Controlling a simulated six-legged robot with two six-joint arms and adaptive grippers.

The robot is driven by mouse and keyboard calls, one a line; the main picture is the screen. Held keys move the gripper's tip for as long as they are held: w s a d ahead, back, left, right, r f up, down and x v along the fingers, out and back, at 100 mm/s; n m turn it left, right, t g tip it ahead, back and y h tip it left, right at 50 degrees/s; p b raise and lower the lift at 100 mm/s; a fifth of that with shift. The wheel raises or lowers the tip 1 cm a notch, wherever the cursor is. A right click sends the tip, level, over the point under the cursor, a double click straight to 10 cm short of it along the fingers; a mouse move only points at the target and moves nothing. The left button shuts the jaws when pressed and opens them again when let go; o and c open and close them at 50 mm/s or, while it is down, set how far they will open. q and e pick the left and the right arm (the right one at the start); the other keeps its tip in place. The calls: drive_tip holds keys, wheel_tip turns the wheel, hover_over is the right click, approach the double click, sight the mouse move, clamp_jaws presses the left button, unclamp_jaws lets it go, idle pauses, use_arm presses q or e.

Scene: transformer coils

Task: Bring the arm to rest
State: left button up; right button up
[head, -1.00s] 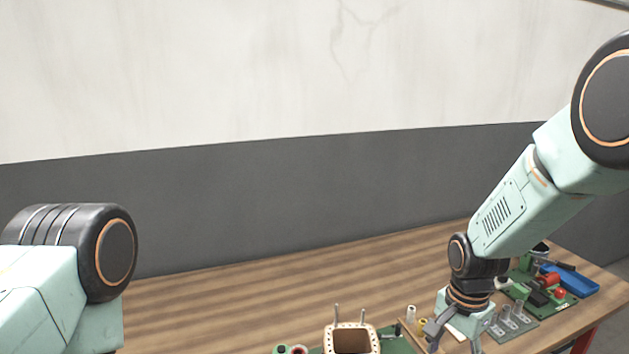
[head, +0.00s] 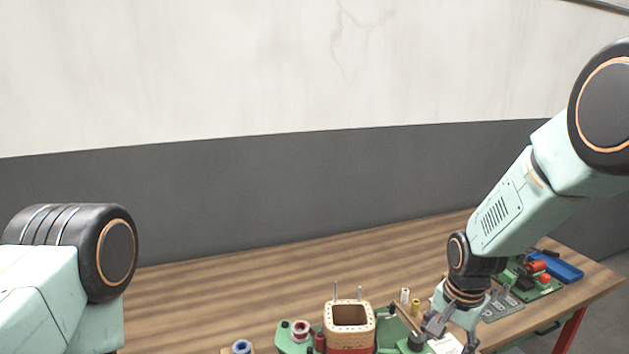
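My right arm comes in from the right, and its gripper (head: 452,342) points down over the right front part of the wooden table (head: 290,285). Its two fingers look spread apart, with a white card-like piece (head: 445,346) seen between and below them; I see nothing held. The fingertips are near the bottom edge of the view. My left arm shows only as links at the lower left; its gripper is out of view.
A square open-topped coil former (head: 349,313) stands on a green fixture (head: 390,335) left of the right gripper. Small spools (head: 300,330) and pale posts (head: 405,296) are nearby. Circuit boards (head: 535,285) and a blue tray (head: 560,268) lie at right. The table's back is clear.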

drive_tip(key=s+a+f+n+t+b, duration=0.1)
drive_tip(key=s+f+n+b, duration=0.25)
drive_tip(key=f, duration=0.45)
drive_tip(key=s+a+f+n+t+b, duration=0.1)
drive_tip(key=s+f+n+t+b, duration=0.15)
drive_tip(key=s+f+n, duration=0.4)
drive_tip(key=s+f+g+b, duration=0.2)
drive_tip(key=s+f+b, duration=0.4)
drive_tip(key=s+f, duration=0.3)
drive_tip(key=s+f+g+b, duration=0.2)
drive_tip(key=s+f+b, duration=0.3)
drive_tip(key=s+f, duration=0.5)
drive_tip(key=s, duration=0.5)
drive_tip(key=shift+s+f+m+g+b, duration=0.25)
drive_tip(key=shift+f+m+g+b, duration=0.05)
drive_tip(key=shift+g+b, duration=0.1)
